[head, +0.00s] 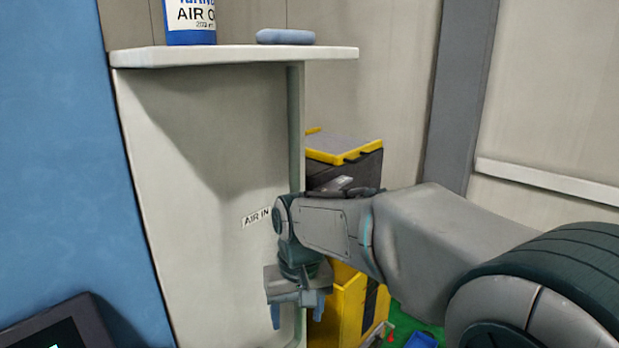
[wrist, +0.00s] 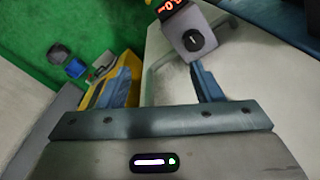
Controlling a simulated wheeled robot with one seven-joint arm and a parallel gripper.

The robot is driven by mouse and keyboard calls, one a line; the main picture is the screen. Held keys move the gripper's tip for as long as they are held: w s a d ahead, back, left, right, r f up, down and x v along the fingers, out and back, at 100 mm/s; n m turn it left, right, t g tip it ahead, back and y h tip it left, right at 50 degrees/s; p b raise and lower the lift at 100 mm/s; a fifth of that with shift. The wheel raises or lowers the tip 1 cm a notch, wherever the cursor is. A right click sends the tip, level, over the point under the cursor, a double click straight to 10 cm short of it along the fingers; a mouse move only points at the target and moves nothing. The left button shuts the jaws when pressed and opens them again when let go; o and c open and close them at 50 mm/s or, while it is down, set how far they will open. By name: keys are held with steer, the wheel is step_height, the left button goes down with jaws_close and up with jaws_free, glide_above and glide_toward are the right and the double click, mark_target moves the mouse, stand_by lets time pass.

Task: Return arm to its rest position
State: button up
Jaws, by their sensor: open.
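My gripper (head: 298,316) hangs downward in the head view, in front of the cream cabinet with the "AIR IN" label (head: 256,217). My arm reaches in from the right side of the picture. In the wrist view my gripper (wrist: 155,90) shows two blue fingers spread wide apart, with nothing between them but the pale cabinet surface beyond. A grey box with a black knob and a red display (wrist: 192,38) lies beyond the right finger in the wrist view.
A blue "AIR" can (head: 190,22) and a blue-grey pad (head: 286,37) are on the cabinet's shelf top (head: 230,56). A yellow and black cart (head: 343,150) stands behind my arm. Blue and dark bins (wrist: 75,68) are on the green floor (wrist: 30,70). A dark screen (head: 60,325) is at lower left.

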steer(key=s+d+f+m+t, duration=0.1)
steer(key=s+d, duration=0.5)
steer(key=d, duration=0.3)
steer(key=s+d+f+m+t, duration=0.1)
steer(key=s+d+m, duration=0.1)
steer(key=s+d, duration=0.5)
steer(key=shift+d+f+t, duration=0.2)
steer(key=shift+d+t, duration=0.1)
steer(key=shift+d, duration=0.85)
stand_by(0.8)
